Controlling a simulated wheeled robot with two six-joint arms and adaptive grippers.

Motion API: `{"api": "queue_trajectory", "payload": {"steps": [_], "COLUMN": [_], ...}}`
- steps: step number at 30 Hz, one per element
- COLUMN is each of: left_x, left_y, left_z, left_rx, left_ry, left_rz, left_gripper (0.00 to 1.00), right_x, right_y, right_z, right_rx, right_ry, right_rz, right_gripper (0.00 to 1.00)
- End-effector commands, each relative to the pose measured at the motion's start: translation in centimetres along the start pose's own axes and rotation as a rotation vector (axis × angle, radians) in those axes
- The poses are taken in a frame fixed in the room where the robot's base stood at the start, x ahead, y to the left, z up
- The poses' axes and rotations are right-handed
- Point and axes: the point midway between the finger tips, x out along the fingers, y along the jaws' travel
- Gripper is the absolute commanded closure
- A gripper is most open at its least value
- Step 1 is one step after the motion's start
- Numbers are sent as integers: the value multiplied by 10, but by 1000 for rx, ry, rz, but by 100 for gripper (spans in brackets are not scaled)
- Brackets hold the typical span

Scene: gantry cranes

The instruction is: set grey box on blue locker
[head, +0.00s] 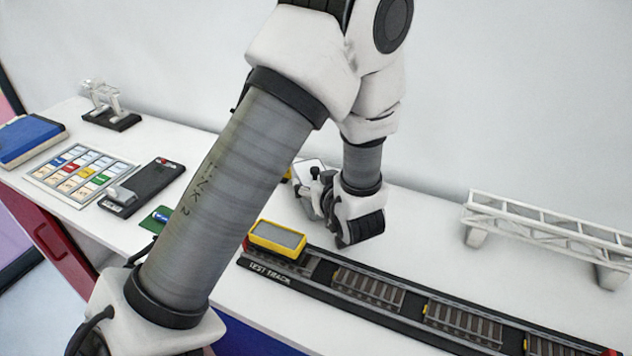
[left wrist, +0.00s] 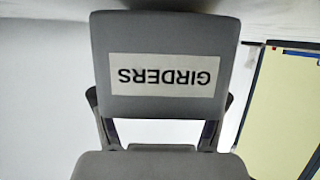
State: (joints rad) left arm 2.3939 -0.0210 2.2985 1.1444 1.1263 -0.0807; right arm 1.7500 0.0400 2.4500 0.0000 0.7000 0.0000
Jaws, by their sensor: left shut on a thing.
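The grey box (left wrist: 165,65) fills the upper middle of the left wrist view, with a white label reading GIRDERS upside down. My left gripper (left wrist: 160,135) is shut on it, with a dark finger at each side. In the head view my left gripper (head: 318,195) is over the back of the white table, behind the yellow wagon; the box cannot be made out clearly there. A blue front (head: 250,338) shows below the table edge, partly behind my arm; I cannot tell whether it is the blue locker. My right gripper is not in view.
A yellow wagon (head: 278,238) stands on the black test track (head: 370,288). A white truss (head: 550,228) stands at right. A card board (head: 82,174), black device (head: 145,185) and blue case (head: 28,140) lie left. A red front (head: 60,240) is below.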

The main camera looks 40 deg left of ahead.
Motion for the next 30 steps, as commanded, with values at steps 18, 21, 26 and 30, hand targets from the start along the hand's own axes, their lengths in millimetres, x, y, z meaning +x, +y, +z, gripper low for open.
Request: {"api": "queue_trajectory", "payload": {"steps": [18,21,26,30], "left_x": [7,7,7,8], "left_y": [-5,-5,-5,-5], "left_z": [23,24,25,26], "left_rx": [15,15,14,14], "left_ry": [-16,-16,-16,-16], "left_rz": [-8,-8,-8,-9], "left_gripper": [91,91,91,0], "right_x": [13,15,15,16], "right_y": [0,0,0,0], "right_z": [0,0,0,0], "right_rx": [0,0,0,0], "right_ry": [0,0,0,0], "right_rz": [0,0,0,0], "right_gripper": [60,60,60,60]}}
